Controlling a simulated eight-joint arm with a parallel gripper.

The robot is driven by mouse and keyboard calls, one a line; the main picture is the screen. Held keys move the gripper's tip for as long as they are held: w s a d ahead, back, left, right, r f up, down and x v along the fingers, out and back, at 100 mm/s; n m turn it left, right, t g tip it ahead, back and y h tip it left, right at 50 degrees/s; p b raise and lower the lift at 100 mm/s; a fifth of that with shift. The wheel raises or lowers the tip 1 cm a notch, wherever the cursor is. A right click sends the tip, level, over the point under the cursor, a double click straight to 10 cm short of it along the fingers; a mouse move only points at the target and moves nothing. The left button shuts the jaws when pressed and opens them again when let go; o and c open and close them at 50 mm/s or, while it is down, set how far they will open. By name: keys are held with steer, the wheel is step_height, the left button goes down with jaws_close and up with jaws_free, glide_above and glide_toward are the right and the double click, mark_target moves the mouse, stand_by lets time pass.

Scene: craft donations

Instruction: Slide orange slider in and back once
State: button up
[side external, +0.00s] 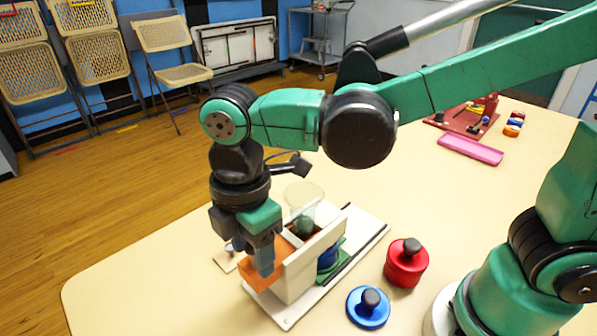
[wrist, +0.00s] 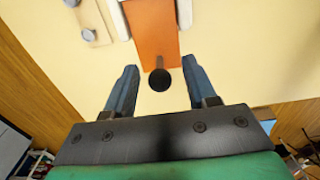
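The orange slider (side external: 254,281) is a flat orange slab sticking out of a cream upright housing (side external: 300,270) on a white base board. In the wrist view the slider (wrist: 152,32) has a black round knob (wrist: 159,80) on a short stem at its near end. My gripper (side external: 262,264) points down over the slider's protruding end. In the wrist view my gripper (wrist: 159,66) is open, with the knob between its two blue fingers and a gap on each side. The knob is hidden in the side view.
A clear cup (side external: 304,196) and a blue part (side external: 328,257) are by the housing. A red knobbed cylinder (side external: 406,262) and a blue knobbed disc (side external: 368,307) stand to the right. A pink tray (side external: 470,150) lies farther back. The table's left front is clear.

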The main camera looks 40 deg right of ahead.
steer(key=shift+r, duration=3.8)
steer(key=shift+c, duration=0.2)
